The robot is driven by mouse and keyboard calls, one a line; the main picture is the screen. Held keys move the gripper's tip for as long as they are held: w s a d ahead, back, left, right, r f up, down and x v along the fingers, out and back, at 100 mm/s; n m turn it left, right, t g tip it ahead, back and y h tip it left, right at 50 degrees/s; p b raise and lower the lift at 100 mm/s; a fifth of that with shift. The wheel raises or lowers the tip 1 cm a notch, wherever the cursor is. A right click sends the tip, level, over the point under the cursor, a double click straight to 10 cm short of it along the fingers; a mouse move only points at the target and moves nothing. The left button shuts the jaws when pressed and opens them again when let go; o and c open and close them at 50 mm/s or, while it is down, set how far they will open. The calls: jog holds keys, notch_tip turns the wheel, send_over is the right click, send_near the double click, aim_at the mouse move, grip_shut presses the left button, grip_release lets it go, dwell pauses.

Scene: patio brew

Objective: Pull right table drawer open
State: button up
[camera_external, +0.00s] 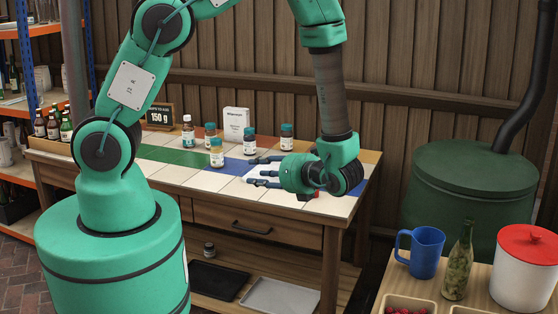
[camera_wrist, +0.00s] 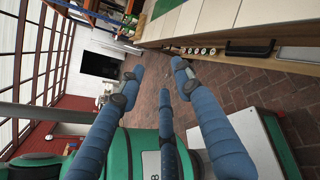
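The right table drawer (camera_external: 290,231) is a wooden front under the tiled tabletop in the external view. It looks shut, with its front flush with the frame. Its dark bar handle (camera_external: 252,228) is in full view. My gripper (camera_external: 257,171) is over the right part of the tabletop, above and behind the handle, with its fingers pointing left. The fingers are spread apart and empty; they also show in the wrist view (camera_wrist: 158,78). The gripper is apart from the handle.
Several lidded bottles (camera_external: 249,146) and a white box (camera_external: 236,122) stand on the tiled table (camera_external: 170,171). A black tray (camera_external: 217,281) and a grey tray (camera_external: 281,296) lie on the lower shelf. A side table with a blue mug (camera_external: 426,252) stands at right. Brick floor lies in front.

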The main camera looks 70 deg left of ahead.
notch_tip(320, 180, down, 16)
jog(key=a+r+m+t+y+b, duration=0.15)
jog(key=m+t+y, duration=0.35)
jog(key=m, duration=0.6)
jog(key=m+t+b, duration=0.1)
jog(key=m+t, duration=0.7)
jog(key=m, duration=0.3)
send_near(248, 229)
jog(key=v, duration=0.5)
jog(key=shift+s+f, duration=0.1)
jog(key=shift+s, duration=0.1)
jog(key=shift+a, duration=0.15)
jog(key=shift+b+x, duration=1)
jog(key=shift+x, duration=5.8)
jog(key=shift+w, duration=0.2)
grip_shut()
